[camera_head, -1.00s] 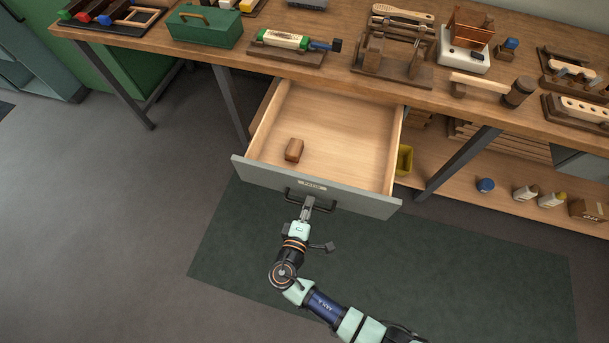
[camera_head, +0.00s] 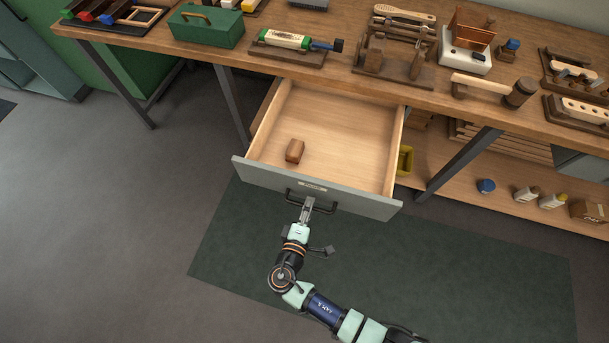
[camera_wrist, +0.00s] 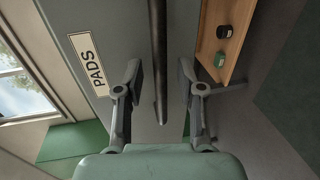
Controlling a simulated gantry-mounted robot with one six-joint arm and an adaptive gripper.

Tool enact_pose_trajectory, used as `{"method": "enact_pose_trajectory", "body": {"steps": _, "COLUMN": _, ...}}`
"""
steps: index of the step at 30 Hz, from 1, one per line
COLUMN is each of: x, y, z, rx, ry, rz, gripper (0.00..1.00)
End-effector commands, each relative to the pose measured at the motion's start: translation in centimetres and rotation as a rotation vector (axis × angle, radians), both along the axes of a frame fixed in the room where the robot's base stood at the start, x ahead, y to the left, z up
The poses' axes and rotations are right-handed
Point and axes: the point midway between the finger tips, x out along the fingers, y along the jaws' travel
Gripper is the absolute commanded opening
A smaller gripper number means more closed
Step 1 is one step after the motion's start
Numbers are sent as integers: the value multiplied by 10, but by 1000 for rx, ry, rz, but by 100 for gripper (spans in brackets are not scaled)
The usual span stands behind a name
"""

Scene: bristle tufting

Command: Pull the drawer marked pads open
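The drawer (camera_head: 335,125) marked PADS is pulled far out from under the workbench. Its grey front (camera_head: 260,178) carries a label (camera_wrist: 88,62) reading PADS and a dark bar handle (camera_head: 330,207). In the wrist view the handle bar (camera_wrist: 158,50) runs between my gripper's two fingers, with a gap on each side. My gripper (camera_head: 308,204) is open at the handle, and the wrist view also shows its spread fingers (camera_wrist: 160,75). How deep the bar sits between the fingertips is hard to tell.
A small brown block (camera_head: 294,151) lies inside the drawer. The workbench top (camera_head: 345,75) above holds tools, racks and a green toolbox (camera_head: 206,27). A yellow bin (camera_head: 404,161) stands on the lower shelf beside the drawer. The floor mat (camera_head: 450,260) in front is clear around my arm.

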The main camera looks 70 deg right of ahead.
Motion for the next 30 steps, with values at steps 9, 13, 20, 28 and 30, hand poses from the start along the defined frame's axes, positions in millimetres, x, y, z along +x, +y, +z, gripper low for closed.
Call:
{"method": "enact_pose_trajectory", "body": {"steps": 9, "x": 2, "y": 72, "z": 15, "rx": 1, "ry": -1, "rz": 9, "gripper": 38}}
{"method": "enact_pose_trajectory", "body": {"steps": 13, "x": 2, "y": 97, "z": 20, "rx": 1, "ry": -1, "rz": 6, "gripper": 38}}
{"method": "enact_pose_trajectory", "body": {"steps": 20, "x": 0, "y": 112, "z": 23, "rx": 0, "ry": 0, "rz": 0, "gripper": 38}}
{"method": "enact_pose_trajectory", "body": {"steps": 28, "x": 0, "y": 112, "z": 23, "rx": 0, "ry": 0, "rz": 0, "gripper": 38}}
{"method": "enact_pose_trajectory", "body": {"steps": 30, "x": 0, "y": 112, "z": 23, "rx": 0, "ry": 0, "rz": 0, "gripper": 38}}
